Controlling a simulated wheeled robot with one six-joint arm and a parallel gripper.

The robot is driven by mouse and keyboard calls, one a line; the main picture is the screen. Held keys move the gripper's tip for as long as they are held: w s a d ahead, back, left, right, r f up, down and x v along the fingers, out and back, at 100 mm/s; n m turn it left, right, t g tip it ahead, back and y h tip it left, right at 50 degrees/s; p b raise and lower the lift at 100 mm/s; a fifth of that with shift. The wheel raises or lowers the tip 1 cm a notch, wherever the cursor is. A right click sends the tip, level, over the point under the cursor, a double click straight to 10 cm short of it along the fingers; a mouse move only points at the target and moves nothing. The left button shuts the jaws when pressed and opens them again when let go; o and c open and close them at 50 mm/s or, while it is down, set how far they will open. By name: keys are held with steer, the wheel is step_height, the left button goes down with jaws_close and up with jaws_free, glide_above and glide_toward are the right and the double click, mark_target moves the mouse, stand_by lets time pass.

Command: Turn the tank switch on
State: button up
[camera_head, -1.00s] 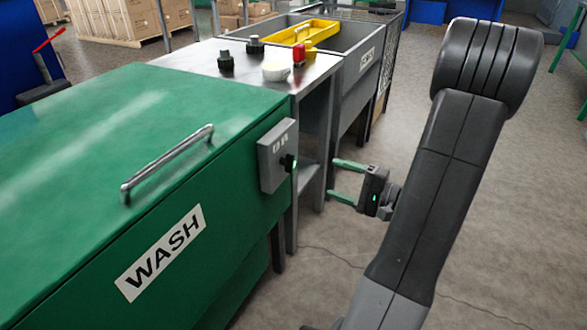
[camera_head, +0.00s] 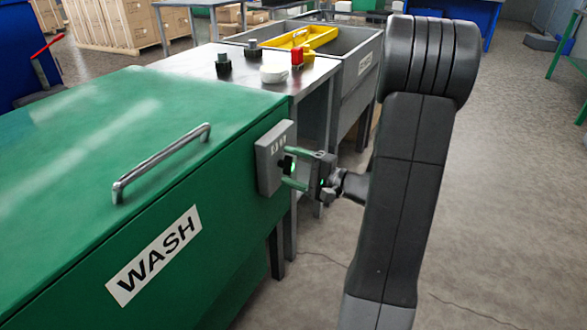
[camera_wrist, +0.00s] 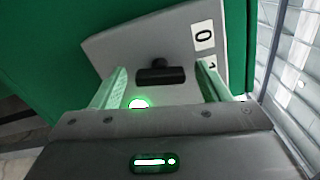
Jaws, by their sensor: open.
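The green tank (camera_head: 75,150) labelled WASH has a grey switch box (camera_head: 268,160) on its front, near the right end. In the wrist view the box (camera_wrist: 185,40) shows a black switch knob (camera_wrist: 161,74), with labels 0 and 1 at its right. The knob's bar lies roughly crosswise; which label it marks I cannot tell. A small light (camera_wrist: 138,104) on the box glows white-green. My gripper (camera_head: 291,167) is at the box, open, its green fingers either side of the knob. The wrist view shows gaps between knob and fingers (camera_wrist: 160,66).
A metal handle (camera_head: 163,162) stands out from the tank. Behind is a steel table (camera_head: 235,55) with dark knobs, a white bowl (camera_head: 273,74) and a red item (camera_head: 297,58). A grey basin (camera_head: 352,75) holds a yellow tray (camera_head: 308,38).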

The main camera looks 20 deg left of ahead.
steer(key=c, duration=1)
steer(key=shift+r+m+p, duration=0.2)
steer(key=shift+m+p, duration=0.55)
steer(key=shift+m, duration=0.15)
steer(key=shift+o, duration=0.2)
steer(key=shift+f+m+p, duration=0.15)
steer(key=shift+m+p, duration=0.3)
steer(key=shift+m, duration=0.55)
steer(key=shift+c, duration=0.2)
steer(key=o, duration=1)
steer(key=shift+d, duration=0.15)
steer(key=s+d+p, duration=0.1)
steer(key=d+p, duration=0.1)
steer(key=d, duration=1.1)
steer(key=shift+d, duration=0.25)
